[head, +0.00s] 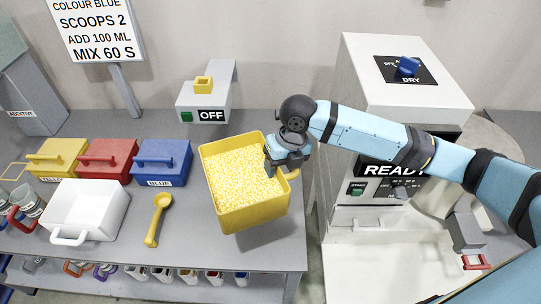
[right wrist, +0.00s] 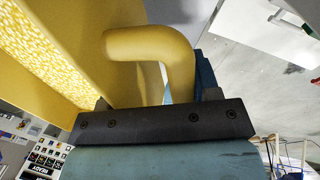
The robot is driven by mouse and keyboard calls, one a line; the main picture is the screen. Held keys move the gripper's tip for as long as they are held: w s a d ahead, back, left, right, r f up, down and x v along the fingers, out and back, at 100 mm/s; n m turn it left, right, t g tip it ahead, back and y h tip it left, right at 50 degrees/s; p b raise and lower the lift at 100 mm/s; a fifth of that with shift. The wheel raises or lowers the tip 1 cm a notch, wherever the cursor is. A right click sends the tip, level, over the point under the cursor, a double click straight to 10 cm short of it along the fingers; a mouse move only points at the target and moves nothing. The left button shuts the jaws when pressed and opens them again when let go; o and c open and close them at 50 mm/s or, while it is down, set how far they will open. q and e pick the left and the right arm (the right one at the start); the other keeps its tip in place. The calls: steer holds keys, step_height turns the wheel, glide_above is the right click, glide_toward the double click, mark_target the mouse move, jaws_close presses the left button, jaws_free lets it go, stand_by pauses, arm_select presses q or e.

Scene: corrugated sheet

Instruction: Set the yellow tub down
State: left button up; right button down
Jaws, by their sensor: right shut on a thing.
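The yellow tub (head: 252,215) is square and full of pale yellow granules. It is over the right part of the grey table (head: 190,232), slightly turned. I cannot tell whether its base touches the tabletop. My right gripper (head: 284,160) is at the tub's right side, shut on its handle (head: 293,174). In the right wrist view, the handle (right wrist: 150,45) curves down to the gripper (right wrist: 165,105), with the tub wall (right wrist: 85,25) at left; the fingertips are mostly hidden. My left gripper is not in view.
A yellow scoop (head: 157,215) and white tub (head: 90,210) lie left of the yellow tub. Yellow, red and blue lidded boxes (head: 163,160) stand behind. A dispenser marked OFF (head: 207,100) is at the back. A white machine (head: 360,235) is at right, across a gap.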

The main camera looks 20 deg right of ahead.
steer(key=shift+w+f+p, duration=0.1)
steer(key=shift+f+p, duration=0.55)
steer(key=shift+f, duration=8.15)
steer(key=shift+f, duration=0.1)
steer(key=shift+c, duration=1.7)
jaws_free()
steer(key=shift+f, duration=0.1)
